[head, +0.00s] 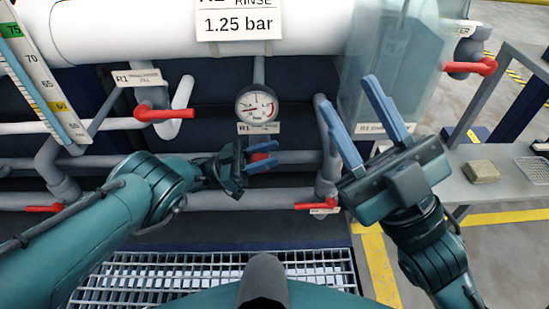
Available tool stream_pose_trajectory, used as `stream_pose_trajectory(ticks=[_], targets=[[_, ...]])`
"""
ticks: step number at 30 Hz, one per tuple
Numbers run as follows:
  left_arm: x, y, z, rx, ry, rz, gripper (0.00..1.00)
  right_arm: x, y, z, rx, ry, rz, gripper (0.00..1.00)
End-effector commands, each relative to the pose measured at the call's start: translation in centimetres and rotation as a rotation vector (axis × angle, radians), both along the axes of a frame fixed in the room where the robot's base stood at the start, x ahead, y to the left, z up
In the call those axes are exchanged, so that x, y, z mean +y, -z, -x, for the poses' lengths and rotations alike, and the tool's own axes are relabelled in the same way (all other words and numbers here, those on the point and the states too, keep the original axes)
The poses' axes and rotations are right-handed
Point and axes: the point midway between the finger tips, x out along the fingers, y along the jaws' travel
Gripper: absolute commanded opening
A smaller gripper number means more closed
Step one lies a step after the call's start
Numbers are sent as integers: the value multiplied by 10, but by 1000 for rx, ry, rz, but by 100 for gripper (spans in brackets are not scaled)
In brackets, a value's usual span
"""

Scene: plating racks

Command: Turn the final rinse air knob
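A round pressure gauge (257,106) with a white face hangs on a vertical pipe below the large white tank, with a small R1 label under it. A small red knob (258,157) shows below the gauge. My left gripper (272,152) has its blue fingers apart, one above and one below the red knob. I cannot tell whether they touch it. Part of the knob is hidden by the fingers. My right gripper (358,117) is open and empty, with its fingers pointing up, in front of the clear container on the right.
Red lever handles (165,113) (323,206) (484,67) stick out from the pipes. A thermometer scale (40,70) stands at the far left. A clear tank (390,50) and a grey bench (475,200) are at the right. A metal grating (130,285) lies below.

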Motion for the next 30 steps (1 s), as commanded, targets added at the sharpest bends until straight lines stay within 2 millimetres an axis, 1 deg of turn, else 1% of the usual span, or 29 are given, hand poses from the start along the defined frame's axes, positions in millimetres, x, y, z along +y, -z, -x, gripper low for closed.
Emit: stream_pose_trajectory(ticks=[10, 21, 22, 26, 30], targets=[[-1, -1, -1, 0, -1, 0, 35, 0, -1, 0, -6, 2, 1, 38], [-1, -1, -1, 0, -1, 0, 4, 0, -1, 0, -4, 0, 1, 38], [-1, -1, -1, 0, -1, 0, 3, 0, -1, 0, -4, 0, 1, 38], [-2, -3, -1, 0, -1, -21, 3, 1, -6, 0, 1, -2, 1, 38], [-4, -7, -1, 2, -2, -117, 3, 3, 18, -7, 200, -1, -16, 38]])
